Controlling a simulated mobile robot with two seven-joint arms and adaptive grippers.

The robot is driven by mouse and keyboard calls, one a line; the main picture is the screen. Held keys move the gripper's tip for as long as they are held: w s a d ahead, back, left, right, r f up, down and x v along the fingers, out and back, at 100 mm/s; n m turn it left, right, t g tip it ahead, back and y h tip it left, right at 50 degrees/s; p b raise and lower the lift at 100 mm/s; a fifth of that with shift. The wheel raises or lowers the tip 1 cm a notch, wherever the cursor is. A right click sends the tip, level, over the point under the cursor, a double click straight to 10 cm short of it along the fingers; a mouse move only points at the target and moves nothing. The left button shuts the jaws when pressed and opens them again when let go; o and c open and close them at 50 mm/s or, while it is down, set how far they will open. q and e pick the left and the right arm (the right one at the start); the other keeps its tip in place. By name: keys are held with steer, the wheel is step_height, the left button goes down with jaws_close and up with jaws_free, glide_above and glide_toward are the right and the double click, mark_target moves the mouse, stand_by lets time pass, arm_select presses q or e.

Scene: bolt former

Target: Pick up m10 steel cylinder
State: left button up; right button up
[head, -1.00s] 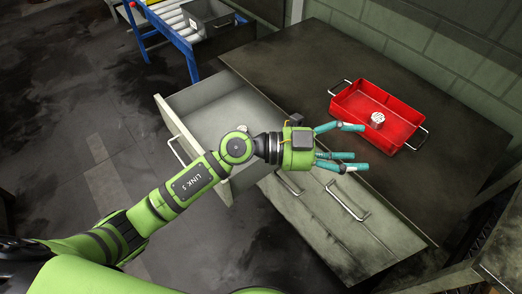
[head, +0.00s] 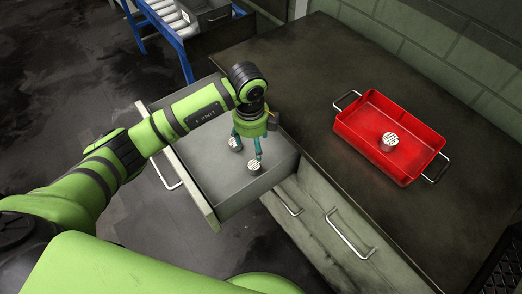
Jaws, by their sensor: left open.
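Two small steel cylinders stand in the open drawer (head: 195,175): one (head: 235,144) beside the far fingers of my left gripper, and one (head: 254,166) under its near finger. A third steel cylinder (head: 389,141) stands in the red tray (head: 362,138) on the cabinet top. My left gripper (head: 248,148) is open and points down into the drawer, with teal fingers around and between the two cylinders there. I cannot tell if the fingers touch either one. No marking shows which is m10. My right gripper is out of view.
The drawer walls surround my left gripper, and the dark cabinet top (head: 330,80) lies to its right. Handles (head: 349,236) stick out from the cabinet front. A blue-framed roller conveyor (head: 165,25) with a grey bin (head: 212,14) stands at the back left.

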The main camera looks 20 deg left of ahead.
arm_select(q)
steer(key=b, duration=0.3)
glide_above(255, 165)
step_height(255, 165, down, 5)
steer(key=shift+w+d+r, duration=0.1)
steer(key=shift+d, duration=0.05)
steer(key=f+b, duration=0.1)
steer(key=s+f+b, duration=0.1)
steer(key=shift+f+b, duration=0.3)
steer(key=shift+f, duration=0.05)
steer(key=shift+w+f, duration=0.15)
steer(key=shift+f, duration=0.25)
step_height(255, 165, down, 3)
steer(key=shift+p, duration=0.45)
steer(key=shift+w+a+f, duration=0.1)
steer(key=shift+f, duration=0.5)
steer(key=shift+w+a+f, duration=0.1)
steer(key=shift+f, duration=0.7)
steer(key=shift+c, duration=1.2)
jaws_close()
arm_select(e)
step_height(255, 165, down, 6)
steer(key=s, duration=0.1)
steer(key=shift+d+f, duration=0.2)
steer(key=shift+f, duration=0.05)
